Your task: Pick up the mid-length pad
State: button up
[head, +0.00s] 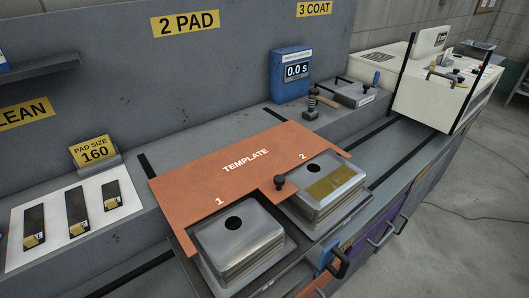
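Three dark pads with yellow end tags lie side by side on a white board (58,250) at the left of the head view. The right pad (110,191) looks shortest. The middle pad (75,205) looks longest, and the left pad (36,217) looks in between, though these two are close in length at this angle. All lie flat and apart from each other. My gripper is not in view.
A yellow "PAD SIZE 160" sign (95,151) stands behind the board. A blue box (290,74) reading 0.0 s stands behind. The wall rises close behind the pads.

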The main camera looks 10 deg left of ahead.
aim_at(31, 222)
jog(key=u, duration=1.75)
